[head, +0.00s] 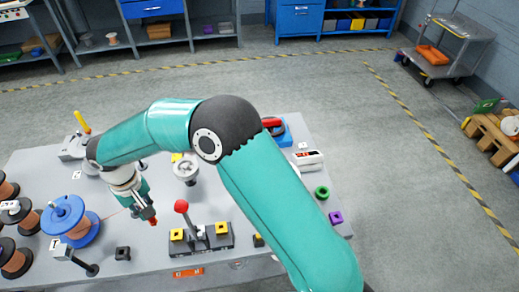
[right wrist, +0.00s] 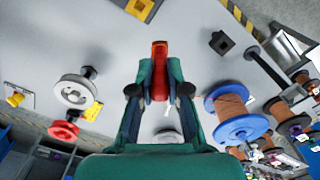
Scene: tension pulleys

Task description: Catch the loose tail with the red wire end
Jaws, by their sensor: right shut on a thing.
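My right gripper (head: 145,207) hangs over the left middle of the grey table in the head view. It also shows in the right wrist view (right wrist: 160,88), shut on the red wire end (right wrist: 159,68), a red block-like piece between the fingers. The red wire end (head: 153,221) points down towards the table in the head view. A thin reddish wire runs near it from the blue spool (head: 70,219), which also shows in the right wrist view (right wrist: 241,127). I cannot make out a separate loose tail. My left gripper is not in view.
A white pulley wheel (head: 186,170) stands behind the gripper. A black fixture with a red-knobbed lever (head: 182,206) stands to its right. A small black block (head: 122,253) lies in front. Copper spools (head: 16,260) line the left side. My forearm hides part of the table.

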